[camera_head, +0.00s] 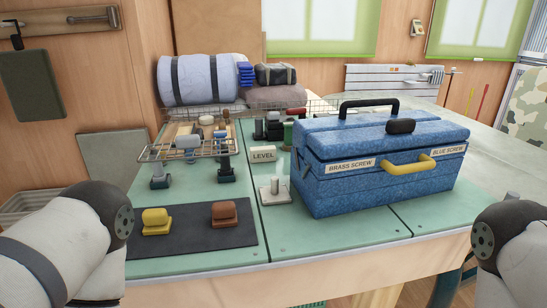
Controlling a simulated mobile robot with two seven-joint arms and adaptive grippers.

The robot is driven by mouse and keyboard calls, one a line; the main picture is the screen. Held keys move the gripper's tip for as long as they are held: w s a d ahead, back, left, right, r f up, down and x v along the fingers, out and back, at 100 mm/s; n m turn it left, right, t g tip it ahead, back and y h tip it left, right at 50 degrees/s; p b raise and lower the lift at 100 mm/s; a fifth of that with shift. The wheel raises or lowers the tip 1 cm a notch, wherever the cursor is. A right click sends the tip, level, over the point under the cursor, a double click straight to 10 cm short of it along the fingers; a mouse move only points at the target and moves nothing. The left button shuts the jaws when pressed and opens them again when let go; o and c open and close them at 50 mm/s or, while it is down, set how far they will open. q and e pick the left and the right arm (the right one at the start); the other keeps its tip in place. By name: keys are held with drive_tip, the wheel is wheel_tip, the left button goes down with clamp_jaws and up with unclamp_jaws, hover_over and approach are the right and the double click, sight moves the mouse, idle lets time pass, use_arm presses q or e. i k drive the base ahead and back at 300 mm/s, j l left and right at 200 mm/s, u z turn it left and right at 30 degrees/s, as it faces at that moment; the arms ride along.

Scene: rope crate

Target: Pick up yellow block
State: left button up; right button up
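The yellow block (155,221) sits near the left end of a dark mat (190,242) at the front left of the green table. It has a rounded top on a wider flat base. A brown block (224,213) of similar shape stands to its right on the same mat, apart from it. My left arm comes in at the lower left, a little left of the mat, and my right arm shows at the lower right edge. Neither gripper's fingers show in this view.
A large blue toolbox (355,192) with a yellow handle (408,165) stands right of the mat. Behind the mat are a wire rack (188,149), a "LEVEL" sign (263,154) and a metal post (275,190). The table's front right strip is clear.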

sight(156, 221)
drive_tip(key=u, duration=1)
drive_tip(key=z, duration=1.3)
drive_tip(key=u, duration=1.35)
drive_tip(key=i+j, duration=0.1)
drive_tip(key=j+z, duration=0.05)
drive_tip(key=j, duration=0.05)
